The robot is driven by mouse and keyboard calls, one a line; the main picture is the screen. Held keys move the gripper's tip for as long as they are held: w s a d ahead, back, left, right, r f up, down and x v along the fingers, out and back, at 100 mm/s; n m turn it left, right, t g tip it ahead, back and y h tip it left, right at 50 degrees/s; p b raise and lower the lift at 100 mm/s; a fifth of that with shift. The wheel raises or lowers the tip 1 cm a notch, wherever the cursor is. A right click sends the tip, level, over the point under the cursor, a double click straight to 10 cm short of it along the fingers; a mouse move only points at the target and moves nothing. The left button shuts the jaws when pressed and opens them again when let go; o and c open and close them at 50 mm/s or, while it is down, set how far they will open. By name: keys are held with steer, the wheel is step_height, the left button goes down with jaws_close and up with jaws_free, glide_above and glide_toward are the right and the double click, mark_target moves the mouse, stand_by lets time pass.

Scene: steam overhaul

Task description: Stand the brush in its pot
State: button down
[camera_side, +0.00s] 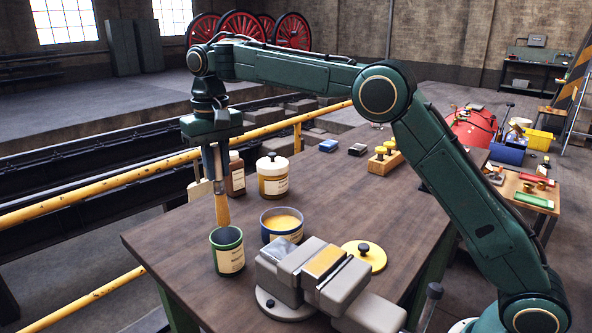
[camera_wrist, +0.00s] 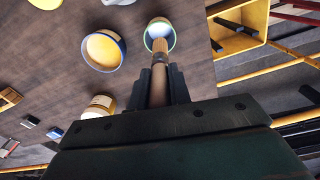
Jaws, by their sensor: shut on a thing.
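The brush (camera_side: 222,209) hangs nearly upright from my gripper (camera_side: 215,180), its tan lower end pointing down. My gripper is shut on it. The green pot (camera_side: 228,259), with a pale label, stands upright on the table directly below the brush. The brush's lower tip is at about the level of the pot's rim; I cannot tell whether it is just inside. In the wrist view the brush (camera_wrist: 158,86) runs out from between the fingers (camera_wrist: 160,88) and its end overlaps the mouth of the pot (camera_wrist: 147,40).
A blue tub of amber stuff (camera_side: 282,222) stands close right of the pot. A grey vise (camera_side: 300,275) and a yellow lid (camera_side: 364,256) are nearby. A jar (camera_side: 273,180) and brown bottle (camera_side: 236,177) stand behind. The yellow rail (camera_side: 100,189) runs along the left.

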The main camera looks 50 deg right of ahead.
mark_target(215, 145)
steer(key=shift+f, duration=4.2)
steer(key=c, duration=1.2)
jaws_free()
steer(key=shift+r, duration=0.1)
step_height(215, 145, up, 13)
steer(key=shift+r, duration=0.25)
